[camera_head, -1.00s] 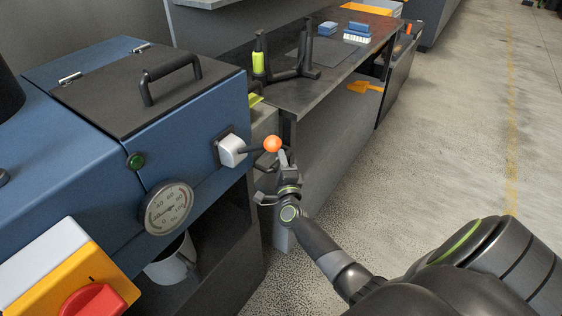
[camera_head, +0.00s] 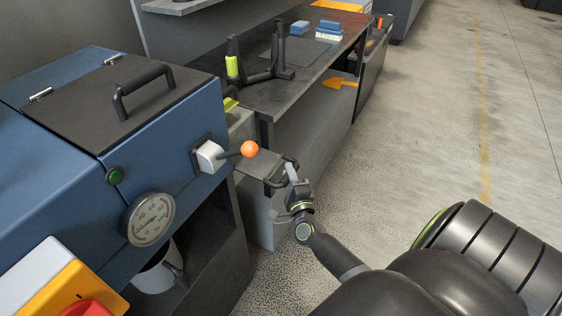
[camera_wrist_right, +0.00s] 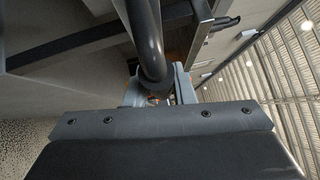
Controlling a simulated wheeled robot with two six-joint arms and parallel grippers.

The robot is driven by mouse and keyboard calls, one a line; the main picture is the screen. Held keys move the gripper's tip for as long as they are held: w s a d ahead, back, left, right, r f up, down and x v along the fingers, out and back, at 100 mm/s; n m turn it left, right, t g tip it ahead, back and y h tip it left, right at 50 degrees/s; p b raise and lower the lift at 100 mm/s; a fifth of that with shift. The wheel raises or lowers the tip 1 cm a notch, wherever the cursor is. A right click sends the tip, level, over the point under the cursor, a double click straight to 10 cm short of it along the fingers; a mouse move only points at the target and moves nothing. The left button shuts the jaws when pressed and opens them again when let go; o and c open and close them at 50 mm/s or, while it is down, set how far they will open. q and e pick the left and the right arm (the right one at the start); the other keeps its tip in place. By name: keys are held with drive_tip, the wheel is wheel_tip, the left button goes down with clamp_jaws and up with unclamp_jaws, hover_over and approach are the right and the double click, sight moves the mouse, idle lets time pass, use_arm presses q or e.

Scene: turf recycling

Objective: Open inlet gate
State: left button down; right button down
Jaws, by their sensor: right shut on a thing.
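The inlet gate (camera_head: 258,165) is a flat grey plate that sticks out of the right side of the blue machine, below the orange-knobbed lever. A dark bar handle (camera_head: 272,190) is at its outer end. My right gripper (camera_head: 290,172) is shut on this handle. In the right wrist view the dark tube of the handle (camera_wrist_right: 145,35) runs down into the jaws of my right gripper (camera_wrist_right: 155,88); the fingertips are partly hidden behind it. My left gripper is not in view.
The blue machine (camera_head: 60,130) carries a white lever block with an orange knob (camera_head: 249,149), a green button (camera_head: 114,176), a dial gauge (camera_head: 150,217) and a red switch (camera_head: 88,307). A workbench (camera_head: 300,88) stands behind. The floor to the right is clear.

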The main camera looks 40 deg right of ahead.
drive_tip(key=c, duration=1.5)
unclamp_jaws()
drive_tip(key=shift+c, duration=0.2)
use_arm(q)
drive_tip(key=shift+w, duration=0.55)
use_arm(e)
drive_tip(key=o, duration=0.3)
drive_tip(key=shift+w, duration=0.1)
drive_tip(key=shift+s+a+f, duration=0.15)
drive_tip(key=shift+s+a, duration=0.05)
drive_tip(key=shift+s, duration=0.2)
use_arm(q)
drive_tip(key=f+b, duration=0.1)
drive_tip(key=b, duration=0.1)
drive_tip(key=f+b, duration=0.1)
drive_tip(key=b, duration=0.1)
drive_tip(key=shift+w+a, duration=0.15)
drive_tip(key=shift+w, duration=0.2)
use_arm(e)
drive_tip(key=v, duration=1.6)
drive_tip(key=shift+s, duration=0.25)
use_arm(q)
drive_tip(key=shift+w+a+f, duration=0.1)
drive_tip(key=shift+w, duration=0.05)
use_arm(e)
drive_tip(key=shift+a, duration=0.1)
